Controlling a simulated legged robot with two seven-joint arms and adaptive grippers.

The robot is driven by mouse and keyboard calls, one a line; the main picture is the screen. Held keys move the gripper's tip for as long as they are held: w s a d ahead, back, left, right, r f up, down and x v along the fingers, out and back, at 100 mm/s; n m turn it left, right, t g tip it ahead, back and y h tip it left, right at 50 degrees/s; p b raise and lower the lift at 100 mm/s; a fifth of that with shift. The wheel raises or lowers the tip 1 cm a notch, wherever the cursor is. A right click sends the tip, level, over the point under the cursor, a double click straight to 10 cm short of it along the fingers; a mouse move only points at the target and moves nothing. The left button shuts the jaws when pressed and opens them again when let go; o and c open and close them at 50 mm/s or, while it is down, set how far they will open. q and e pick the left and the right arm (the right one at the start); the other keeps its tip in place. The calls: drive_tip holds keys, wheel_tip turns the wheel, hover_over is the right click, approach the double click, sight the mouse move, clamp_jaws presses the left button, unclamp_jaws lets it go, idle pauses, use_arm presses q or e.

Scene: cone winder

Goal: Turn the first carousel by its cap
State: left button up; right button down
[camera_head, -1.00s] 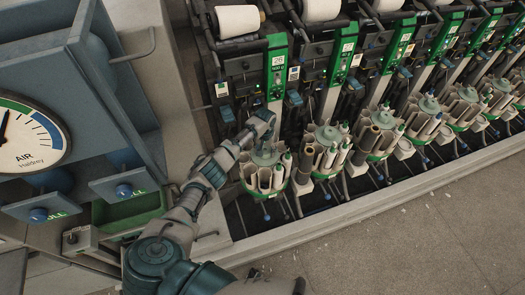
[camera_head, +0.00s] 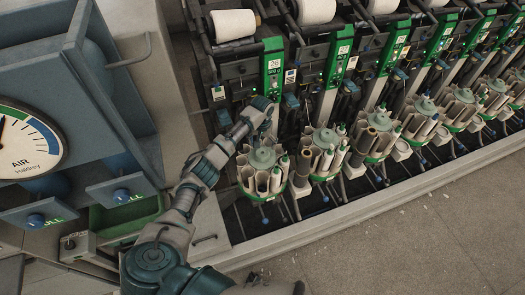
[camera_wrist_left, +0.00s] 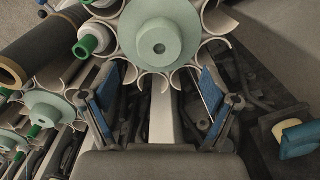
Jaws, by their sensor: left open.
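The first carousel (camera_head: 249,181) is a ring of cream pockets with pale bobbins in them, at the near left end of the row. Its round grey-green cap (camera_head: 263,157) is on top. In the left wrist view the cap (camera_wrist_left: 160,42) fills the top middle, with scalloped pockets around it. My left gripper (camera_wrist_left: 158,82) is open, its blue-faced fingers wide apart just below the cap in that picture, with nothing between them but the machine behind. In the head view my left gripper (camera_head: 263,108) is just above the carousel, apart from the cap. My right gripper is not in view.
More carousels (camera_head: 324,140) run off to the right below green panels (camera_head: 273,72). A dark tube (camera_wrist_left: 40,50) and green-tipped bobbins sit close left in the wrist view. A blue-grey cabinet with an air gauge (camera_head: 22,140) stands left. The floor in front is clear.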

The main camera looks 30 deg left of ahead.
use_arm(q)
drive_tip(key=shift+r, duration=2.35)
